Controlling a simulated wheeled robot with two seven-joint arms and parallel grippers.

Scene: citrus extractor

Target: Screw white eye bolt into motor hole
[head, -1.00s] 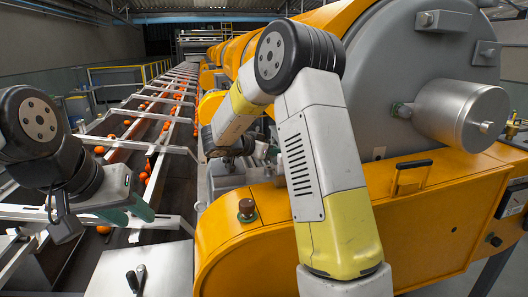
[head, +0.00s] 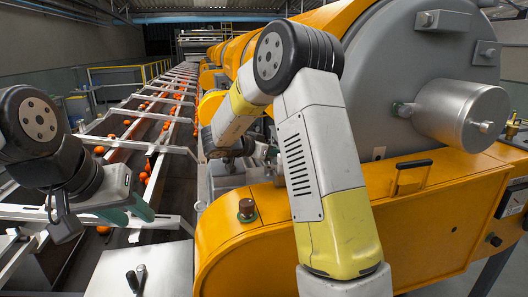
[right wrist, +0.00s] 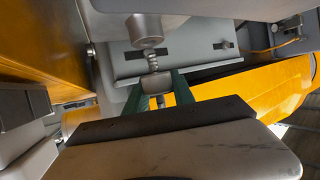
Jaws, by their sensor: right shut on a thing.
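In the right wrist view, my right gripper (right wrist: 156,98) is shut on the eye bolt (right wrist: 153,77), a pale grey piece held between its green fingers. The bolt's threaded shank (right wrist: 152,61) points up toward a grey cylindrical part (right wrist: 145,30) and meets its lower end. I cannot tell how deep the thread sits, or where the motor hole is. In the head view, my right arm reaches over the orange machine, and the right gripper's fingers and the bolt cannot be made out. My left gripper (head: 130,209) hangs at the left over the conveyor, its finger gap unclear.
The orange machine housing (head: 245,240) and a large grey drum fill the right side. A conveyor with oranges (head: 145,168) and white crossbars runs along the left. A metal plate (head: 165,268) with black-handled tools lies at the front.

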